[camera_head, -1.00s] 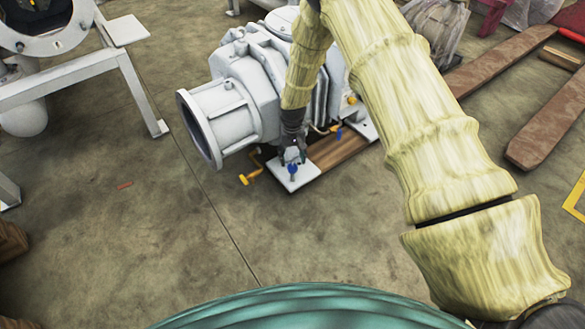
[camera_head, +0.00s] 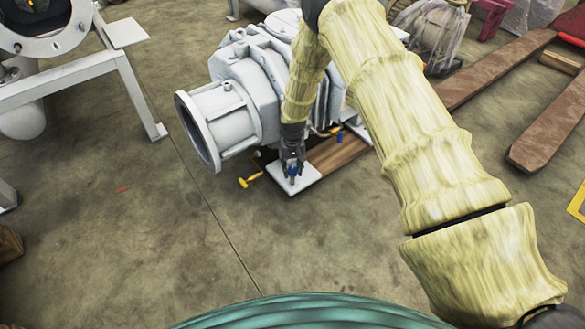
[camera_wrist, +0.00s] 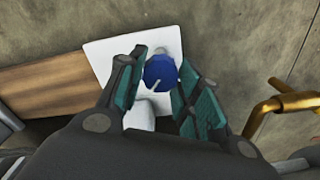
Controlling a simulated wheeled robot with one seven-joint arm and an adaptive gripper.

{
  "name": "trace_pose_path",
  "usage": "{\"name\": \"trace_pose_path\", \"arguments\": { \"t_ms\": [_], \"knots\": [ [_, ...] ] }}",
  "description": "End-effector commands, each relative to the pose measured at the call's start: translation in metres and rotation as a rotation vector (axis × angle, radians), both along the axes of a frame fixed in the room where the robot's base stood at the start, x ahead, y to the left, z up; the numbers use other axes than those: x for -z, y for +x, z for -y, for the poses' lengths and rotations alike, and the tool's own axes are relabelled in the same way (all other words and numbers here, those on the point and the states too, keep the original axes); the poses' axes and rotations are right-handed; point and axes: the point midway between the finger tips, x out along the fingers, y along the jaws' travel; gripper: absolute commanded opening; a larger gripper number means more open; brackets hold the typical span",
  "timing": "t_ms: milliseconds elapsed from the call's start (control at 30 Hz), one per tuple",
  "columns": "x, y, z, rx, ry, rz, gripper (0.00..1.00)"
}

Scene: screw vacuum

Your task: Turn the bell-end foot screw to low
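The blue-headed foot screw (camera_wrist: 160,73) stands on a white foot plate (camera_wrist: 105,58) below the flanged bell end (camera_head: 200,130) of the grey-white vacuum pump. In the head view the screw's blue head (camera_head: 292,171) shows just under my gripper (camera_head: 291,160). In the wrist view my gripper (camera_wrist: 161,60) is open, with one teal-padded finger on each side of the blue head. Narrow gaps seem to show beside the head; I cannot tell whether either finger touches it. A pale line marks the head. The screw's lower part is hidden.
A yellow-handled lever (camera_head: 249,181) lies left of the plate and shows as a brass handle (camera_wrist: 285,103) on the right in the wrist view. A wooden beam (camera_head: 338,152) runs along the pump base. Another blue screw (camera_head: 340,136) stands farther right. The front floor is clear.

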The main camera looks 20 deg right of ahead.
Motion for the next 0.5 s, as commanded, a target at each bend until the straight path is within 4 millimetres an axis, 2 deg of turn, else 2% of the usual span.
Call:
{"name": "trace_pose_path", "arguments": {
  "t_ms": [267,500],
  "knots": [
    [-0.0011,-0.0002,0.0008,-0.012,-0.001,0.0,0.1],
    [-0.0037,-0.0005,0.0007,-0.105,0.0,-0.001,0.1]
  ]
}}
